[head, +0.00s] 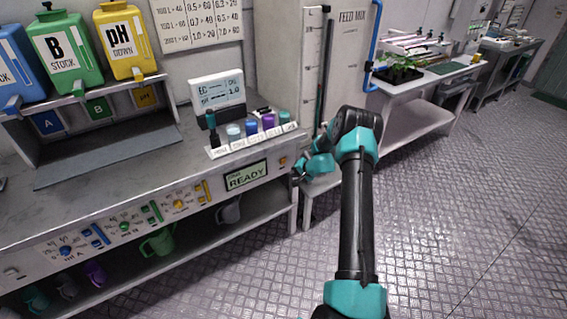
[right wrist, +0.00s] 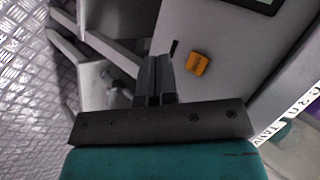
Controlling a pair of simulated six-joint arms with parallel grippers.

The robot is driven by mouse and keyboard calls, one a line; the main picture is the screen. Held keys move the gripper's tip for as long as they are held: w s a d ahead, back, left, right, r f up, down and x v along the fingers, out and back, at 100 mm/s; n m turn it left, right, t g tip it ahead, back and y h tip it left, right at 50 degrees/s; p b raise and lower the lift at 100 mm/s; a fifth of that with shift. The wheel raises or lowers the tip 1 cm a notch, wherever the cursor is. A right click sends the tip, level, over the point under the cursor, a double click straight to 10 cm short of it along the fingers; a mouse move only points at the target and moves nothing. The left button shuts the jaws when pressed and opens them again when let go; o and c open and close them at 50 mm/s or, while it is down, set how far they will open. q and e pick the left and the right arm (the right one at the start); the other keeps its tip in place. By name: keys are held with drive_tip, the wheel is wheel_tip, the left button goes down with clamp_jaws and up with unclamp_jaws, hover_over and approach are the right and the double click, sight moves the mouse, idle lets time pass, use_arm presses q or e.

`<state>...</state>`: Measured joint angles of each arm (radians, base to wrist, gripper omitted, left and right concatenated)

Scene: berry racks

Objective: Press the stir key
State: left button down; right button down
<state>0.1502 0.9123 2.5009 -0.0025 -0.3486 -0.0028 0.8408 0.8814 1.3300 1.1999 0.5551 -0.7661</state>
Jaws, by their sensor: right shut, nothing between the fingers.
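An orange key (right wrist: 197,64) sits on the pale front panel in the right wrist view. It also shows in the head view (head: 283,162), just right of the green READY display (head: 246,176). I cannot read a label on it, so I cannot confirm that it is the stir key. My right gripper (head: 298,174) is at the right end of the bench front, close to the orange key. In the right wrist view its fingers (right wrist: 157,78) are together and empty, to the left of the key and apart from it in the picture. My left gripper is out of view.
A white rack with several bottles (head: 251,133) and a meter screen (head: 218,91) stand on the bench above the panel. Yellow, green and blue sliders and knobs (head: 178,204) line the panel further left. The floor (head: 440,220) to the right is clear.

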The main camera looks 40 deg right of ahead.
drive_tip(key=shift+w+d, duration=0.2)
drive_tip(key=shift+w, duration=0.7)
drive_tip(key=shift+w+d, duration=0.2)
drive_tip(key=shift+w, duration=0.65)
drive_tip(key=shift+w+d, duration=0.2)
drive_tip(key=shift+w, duration=0.7)
drive_tip(key=shift+w, duration=0.1)
drive_tip(key=shift+w, duration=0.3)
drive_tip(key=shift+w+d, duration=0.2)
drive_tip(key=shift+w, duration=0.25)
idle(0.8)
drive_tip(key=shift+s, duration=0.2)
drive_tip(key=shift+s+a, duration=0.2)
drive_tip(key=shift+s, duration=0.45)
drive_tip(key=shift+s, duration=0.15)
drive_tip(key=s, duration=0.2)
drive_tip(key=s+a, duration=0.1)
drive_tip(key=s, duration=0.1)
drive_tip(key=shift+s, duration=0.3)
